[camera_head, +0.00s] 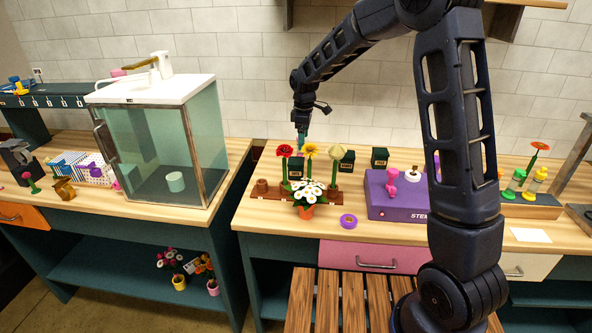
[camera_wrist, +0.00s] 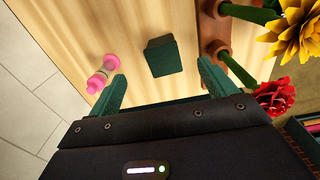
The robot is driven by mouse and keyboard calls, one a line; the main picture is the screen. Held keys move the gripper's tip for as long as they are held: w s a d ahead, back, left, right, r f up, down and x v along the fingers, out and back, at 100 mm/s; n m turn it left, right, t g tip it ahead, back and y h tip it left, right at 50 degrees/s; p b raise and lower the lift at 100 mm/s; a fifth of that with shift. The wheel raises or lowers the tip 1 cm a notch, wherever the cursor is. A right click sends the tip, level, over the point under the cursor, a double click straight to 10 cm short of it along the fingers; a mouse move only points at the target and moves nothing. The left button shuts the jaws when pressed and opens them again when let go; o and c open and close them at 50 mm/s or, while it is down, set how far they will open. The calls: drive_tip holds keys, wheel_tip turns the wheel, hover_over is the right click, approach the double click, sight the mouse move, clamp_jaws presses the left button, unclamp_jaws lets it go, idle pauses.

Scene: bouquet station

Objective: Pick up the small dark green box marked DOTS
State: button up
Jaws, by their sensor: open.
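Three small dark green boxes stand at the back of the right-hand counter in the head view: a left one (camera_head: 296,168) behind the flowers, a middle one (camera_head: 347,161) and a right one (camera_head: 380,157). Their markings are too small to read, so I cannot tell which says DOTS. My gripper (camera_head: 302,140) points down above the left box. In the wrist view, one dark green box (camera_wrist: 165,58) shows beyond and between the parted fingers of my gripper (camera_wrist: 161,72). No marking shows on it, and the jaws are empty.
Red (camera_head: 284,151), yellow (camera_head: 309,151) and pale yellow (camera_head: 336,153) flowers stand upright close to my gripper. A pink spool-like thing (camera_wrist: 103,73) is beside one finger. A potted white bouquet (camera_head: 307,193) stands in front. A purple box (camera_head: 400,204) stands to the right.

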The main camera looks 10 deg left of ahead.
sight(296, 160)
drive_tip(key=a+f, duration=0.1)
drive_tip(key=a+f+n, duration=0.1)
drive_tip(key=shift+w+a+f, duration=0.15)
drive_tip(key=shift+a+f, duration=0.05)
drive_tip(key=shift+a, duration=0.1)
wheel_tip(296, 160, down, 10)
drive_tip(key=shift+f, duration=0.25)
drive_tip(key=shift+c, duration=0.2)
drive_tip(key=c, duration=1.1)
